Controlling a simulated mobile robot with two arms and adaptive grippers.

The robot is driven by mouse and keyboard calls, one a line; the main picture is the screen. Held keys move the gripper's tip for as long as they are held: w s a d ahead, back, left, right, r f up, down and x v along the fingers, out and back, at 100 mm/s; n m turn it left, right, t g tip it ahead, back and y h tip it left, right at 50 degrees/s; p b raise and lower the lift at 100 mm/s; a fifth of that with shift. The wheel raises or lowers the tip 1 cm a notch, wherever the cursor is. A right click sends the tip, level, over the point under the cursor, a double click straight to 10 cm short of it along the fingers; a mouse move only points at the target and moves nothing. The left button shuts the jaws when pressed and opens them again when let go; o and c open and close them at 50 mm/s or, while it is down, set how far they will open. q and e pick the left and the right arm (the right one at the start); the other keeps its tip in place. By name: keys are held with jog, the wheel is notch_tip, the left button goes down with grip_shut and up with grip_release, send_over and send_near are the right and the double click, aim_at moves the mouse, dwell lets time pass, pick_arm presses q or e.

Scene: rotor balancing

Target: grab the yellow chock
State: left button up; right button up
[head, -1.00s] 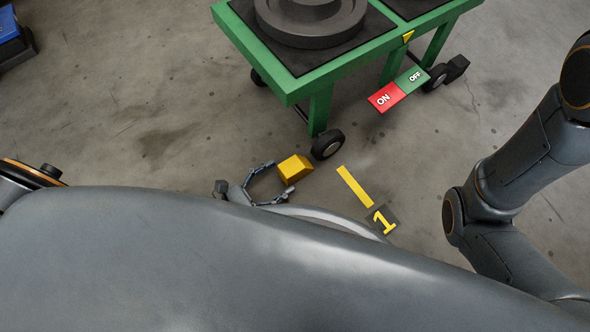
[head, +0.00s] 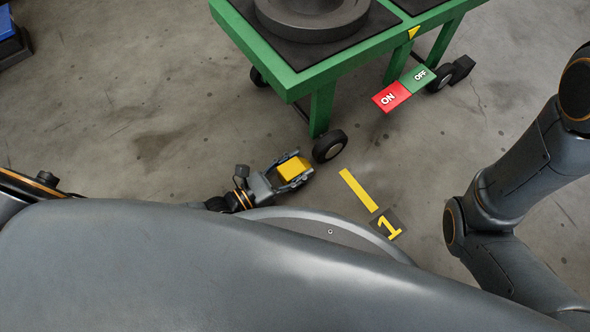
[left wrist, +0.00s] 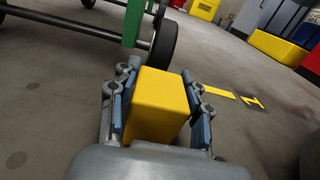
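The yellow chock (head: 294,167) is a small block on the floor, close to a wheel of the green cart. My left gripper (head: 289,172) is around it, with one finger on each side. In the left wrist view the chock (left wrist: 159,103) fills the space between the blue finger pads (left wrist: 158,108), and both pads appear to touch its sides. Its underside is hidden, so I cannot tell whether it rests on the floor. My right arm shows at the right of the head view, but its gripper is out of view.
The green cart (head: 297,83) stands just beyond the chock, with a black wheel (head: 330,146) very near it. A red and green ON/OFF sign (head: 404,88) is right of the cart's near leg. A yellow line (head: 358,190) and a "1" mark (head: 387,226) lie on the floor.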

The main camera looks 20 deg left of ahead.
pick_arm(q)
jog(key=c, duration=0.7)
grip_shut()
jog(key=shift+r, duration=0.15)
